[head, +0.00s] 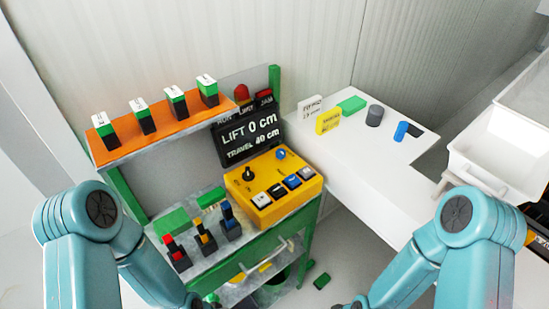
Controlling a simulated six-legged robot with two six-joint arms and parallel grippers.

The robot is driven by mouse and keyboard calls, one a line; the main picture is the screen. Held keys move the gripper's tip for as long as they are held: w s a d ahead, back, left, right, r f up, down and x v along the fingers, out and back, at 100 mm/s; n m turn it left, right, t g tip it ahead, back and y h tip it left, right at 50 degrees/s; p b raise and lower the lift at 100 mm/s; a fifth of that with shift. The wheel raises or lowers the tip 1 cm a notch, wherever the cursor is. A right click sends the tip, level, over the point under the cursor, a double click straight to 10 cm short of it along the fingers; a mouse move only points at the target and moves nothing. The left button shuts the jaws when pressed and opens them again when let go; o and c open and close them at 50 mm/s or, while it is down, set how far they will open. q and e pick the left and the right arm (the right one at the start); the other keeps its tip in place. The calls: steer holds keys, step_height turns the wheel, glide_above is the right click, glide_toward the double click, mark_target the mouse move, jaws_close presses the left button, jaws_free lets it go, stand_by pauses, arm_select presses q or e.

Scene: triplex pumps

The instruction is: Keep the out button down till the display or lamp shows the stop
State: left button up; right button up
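A yellow control box (240,187) sits on the bench, with a row of buttons along its front: a white button (262,199), a black button (277,190), a blue button (292,182) and another pale button (306,173). Their labels are too small to read, so I cannot tell which is the out button. Behind it the black display (235,150) reads LIFT 0 cm and TRAVEL 40 cm. Red lamps (242,92) stand on top, above a label reading RUN and others. Both my arms reach down past the bottom edge, where my grippers are hidden. Nothing visibly touches the buttons.
An orange shelf (160,134) holds several green-and-black blocks. Red, yellow and blue switch units (205,238) stand left of the box. A white table (340,165) at right carries cards, a green block and cylinders. White bins (490,160) stand far right. A green block (321,281) lies on the floor.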

jaws_close()
stand_by(1.5)
